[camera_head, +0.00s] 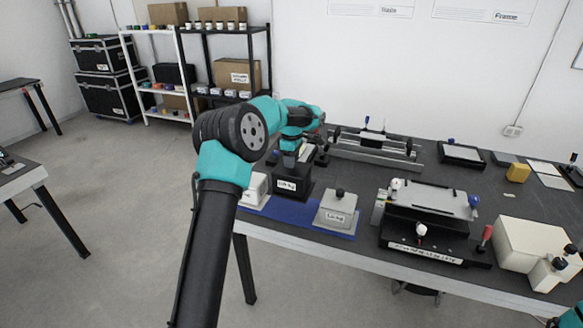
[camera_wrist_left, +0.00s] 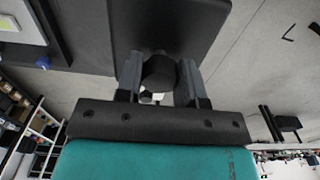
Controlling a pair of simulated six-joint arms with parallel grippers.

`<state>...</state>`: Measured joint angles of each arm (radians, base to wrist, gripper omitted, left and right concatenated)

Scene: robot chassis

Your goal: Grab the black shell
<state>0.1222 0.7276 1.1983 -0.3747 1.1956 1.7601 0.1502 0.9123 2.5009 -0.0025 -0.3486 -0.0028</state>
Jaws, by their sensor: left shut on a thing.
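The black shell (camera_head: 292,183) is a dark block with a white weight label on its front, at the back of a blue mat (camera_head: 316,220). My left gripper (camera_head: 304,153) comes down over it from above. In the left wrist view the fingers (camera_wrist_left: 159,78) are shut on the round black knob (camera_wrist_left: 159,72) of the black shell (camera_wrist_left: 165,20). I cannot tell whether its underside touches the table. My right gripper is out of view.
A light block (camera_head: 255,190) and a grey block with a black knob (camera_head: 337,209) flank the shell. A black fixture (camera_head: 428,245) stands to the right, with a cream block (camera_head: 525,245) beyond. A long rail fixture (camera_head: 375,148) is behind.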

